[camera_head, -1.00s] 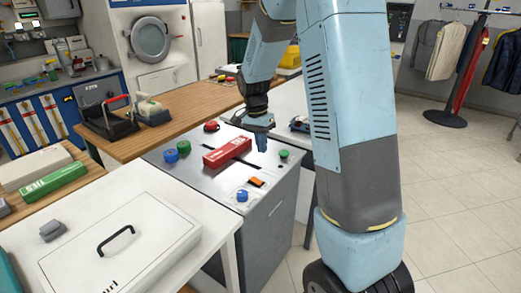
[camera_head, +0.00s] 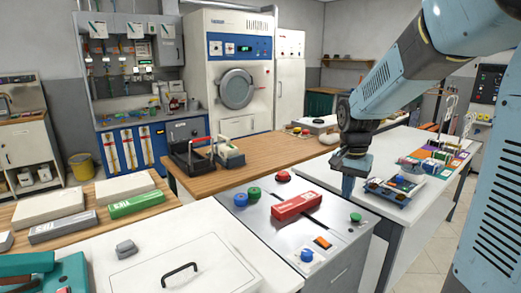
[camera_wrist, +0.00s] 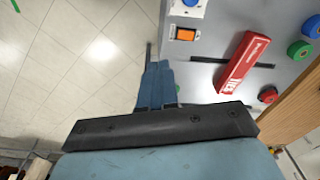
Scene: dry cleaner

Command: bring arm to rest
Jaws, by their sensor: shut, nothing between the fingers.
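My gripper (camera_head: 348,186) hangs fingers-down at the right edge of the grey control cabinet (camera_head: 252,218), with its fingers together and nothing between them. In the wrist view my gripper (camera_wrist: 157,85) points at the floor beside the cabinet's edge. A red box (camera_head: 297,205) lies on the cabinet top, left of my gripper and apart from it; it also shows in the wrist view (camera_wrist: 243,62). My blue arm runs up the right side of the head view.
Blue, green and red knobs and an orange switch (camera_head: 322,242) sit on the cabinet top. A white table (camera_head: 415,205) with a blue tray (camera_head: 388,192) stands to the right. A wooden counter (camera_head: 262,160) lies behind. A white lidded case (camera_head: 170,262) is front left.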

